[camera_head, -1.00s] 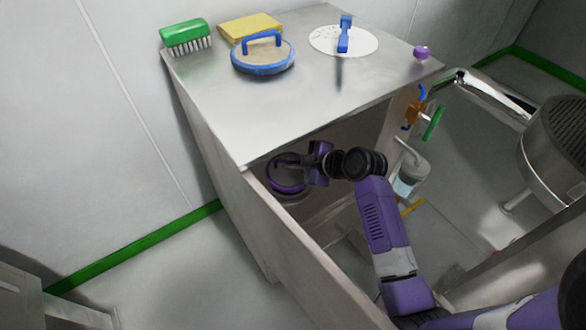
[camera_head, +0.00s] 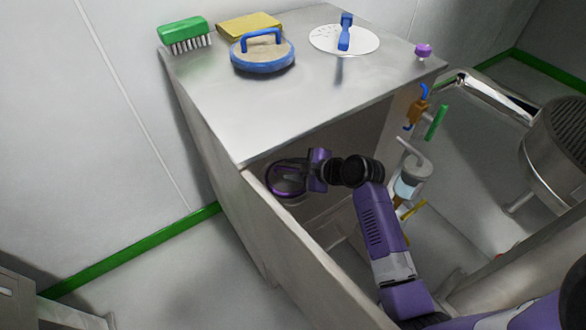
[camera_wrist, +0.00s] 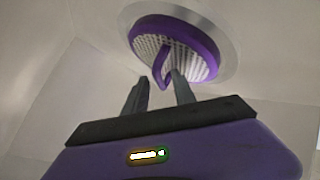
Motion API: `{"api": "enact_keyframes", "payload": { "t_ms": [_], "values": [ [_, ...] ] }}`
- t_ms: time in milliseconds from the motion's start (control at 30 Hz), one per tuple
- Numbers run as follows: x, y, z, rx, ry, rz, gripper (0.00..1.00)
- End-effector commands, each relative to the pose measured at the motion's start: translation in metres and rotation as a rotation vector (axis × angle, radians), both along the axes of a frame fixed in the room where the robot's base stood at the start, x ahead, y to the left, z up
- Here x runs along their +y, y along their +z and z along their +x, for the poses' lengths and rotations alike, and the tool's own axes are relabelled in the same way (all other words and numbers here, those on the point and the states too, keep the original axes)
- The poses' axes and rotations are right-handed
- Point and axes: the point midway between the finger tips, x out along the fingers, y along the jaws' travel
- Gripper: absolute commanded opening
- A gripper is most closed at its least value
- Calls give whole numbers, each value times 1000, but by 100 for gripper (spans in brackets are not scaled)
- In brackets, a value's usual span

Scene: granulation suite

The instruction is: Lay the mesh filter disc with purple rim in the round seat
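The mesh filter disc with purple rim (camera_head: 284,190) is inside the cabinet, at the end of my arm in the head view. In the wrist view the disc (camera_wrist: 196,33) shows its pale mesh and a purple loop handle. A round grey metal seat (camera_wrist: 229,48) surrounds it; the disc lies over or in this ring, and I cannot tell if it is fully flush. My gripper (camera_wrist: 159,75) has its two fingers apart, one on each side of the handle's near end, with a visible gap on the left. In the head view the fingertips are hard to make out.
The cabinet top (camera_head: 290,110) holds a green brush (camera_head: 184,32), a yellow pad (camera_head: 250,25), a blue-rimmed disc (camera_head: 262,59), a white disc with blue handle (camera_head: 361,41) and a purple knob (camera_head: 423,51). The open door (camera_head: 300,255) stands close beside my arm.

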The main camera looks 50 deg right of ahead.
Motion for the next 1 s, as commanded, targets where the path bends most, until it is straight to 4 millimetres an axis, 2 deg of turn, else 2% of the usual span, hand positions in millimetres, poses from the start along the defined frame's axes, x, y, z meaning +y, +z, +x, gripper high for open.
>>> {"api": "enact_keyframes", "payload": {
  "t_ms": [267,700,1000],
  "values": [
    [0,11,-2,-1,-1,0,32],
    [-1,61,-73,0,-1,-1,32],
    [-1,76,-96,0,0,0,32]
  ]
}}
